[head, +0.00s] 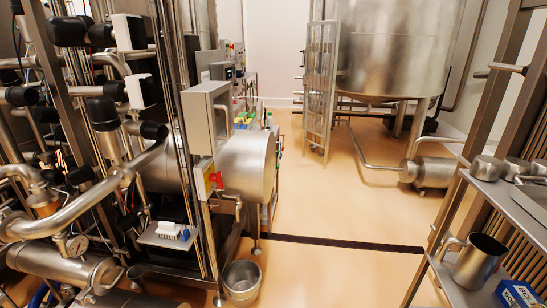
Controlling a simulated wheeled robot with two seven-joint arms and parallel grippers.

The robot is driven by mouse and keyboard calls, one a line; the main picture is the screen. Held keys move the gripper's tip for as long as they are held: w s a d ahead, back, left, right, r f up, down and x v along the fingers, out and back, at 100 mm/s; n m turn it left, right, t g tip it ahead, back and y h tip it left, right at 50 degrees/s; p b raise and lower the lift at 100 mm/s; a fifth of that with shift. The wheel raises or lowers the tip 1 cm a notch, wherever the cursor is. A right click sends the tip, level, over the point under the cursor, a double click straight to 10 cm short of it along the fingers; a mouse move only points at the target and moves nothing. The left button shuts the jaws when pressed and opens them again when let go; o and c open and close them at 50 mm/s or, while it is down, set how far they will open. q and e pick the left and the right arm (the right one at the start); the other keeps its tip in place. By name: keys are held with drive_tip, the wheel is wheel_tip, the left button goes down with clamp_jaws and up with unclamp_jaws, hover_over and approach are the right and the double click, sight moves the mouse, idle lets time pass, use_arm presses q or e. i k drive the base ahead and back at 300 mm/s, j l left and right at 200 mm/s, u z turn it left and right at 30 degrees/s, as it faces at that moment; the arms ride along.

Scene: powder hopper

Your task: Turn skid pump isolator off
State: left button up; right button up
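A small isolator box with a yellow and red front (215,181) is mounted on the post of the skid at centre left, below a grey control cabinet (206,118). It is too small in the picture to tell which way its red handle points. A horizontal steel cylinder (247,165) sits just right of and behind it. Neither of my grippers shows in the head view.
Dense piping and valves (75,215) fill the left side. A steel bucket (242,281) stands on the floor below the skid. A shelf with a steel jug (478,262) is at the right. The orange floor (340,205) between is open, crossed by a dark drain channel (345,243).

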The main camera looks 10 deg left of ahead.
sight(214, 177)
drive_tip(key=i+l, duration=0.1)
drive_tip(key=i, duration=0.7)
drive_tip(key=i+l, duration=0.15)
drive_tip(key=i, duration=0.65)
drive_tip(key=i+u, duration=0.25)
drive_tip(key=u, duration=0.15)
drive_tip(key=i+l+u, duration=0.2)
drive_tip(key=u, duration=0.25)
drive_tip(key=i+l+u, duration=0.2)
drive_tip(key=u, duration=0.2)
drive_tip(key=i+l+u, duration=0.25)
drive_tip(key=u, duration=0.15)
drive_tip(key=i+l+u, duration=0.15)
drive_tip(key=l+u, duration=0.3)
